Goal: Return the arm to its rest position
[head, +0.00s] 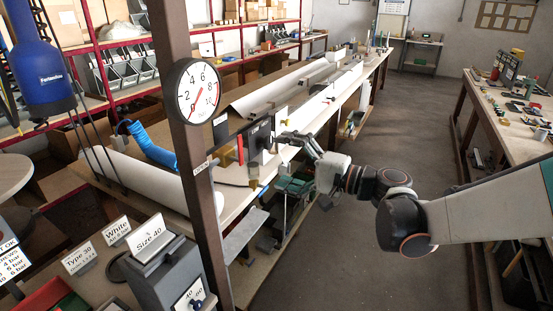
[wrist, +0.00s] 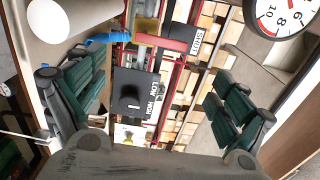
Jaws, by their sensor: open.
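My arm reaches in from the right edge of the head view. My gripper (head: 300,142) points left, near a dark control panel (head: 257,137) beside the long workbench. In the wrist view my gripper (wrist: 158,98) has its two green-padded fingers wide apart, with nothing held between them. The dark panel with a knob marked low and high (wrist: 138,95) shows between the fingers, beyond them. In the head view the fingertips overlap the bench and panel area, and I cannot tell whether they touch anything.
A brown post with a pressure gauge (head: 198,91) stands left of my gripper. A red-handled valve (head: 239,149) is beside the panel. The long workbench (head: 330,107) runs to the back. Another bench (head: 497,117) is at right. Open floor (head: 420,120) lies between.

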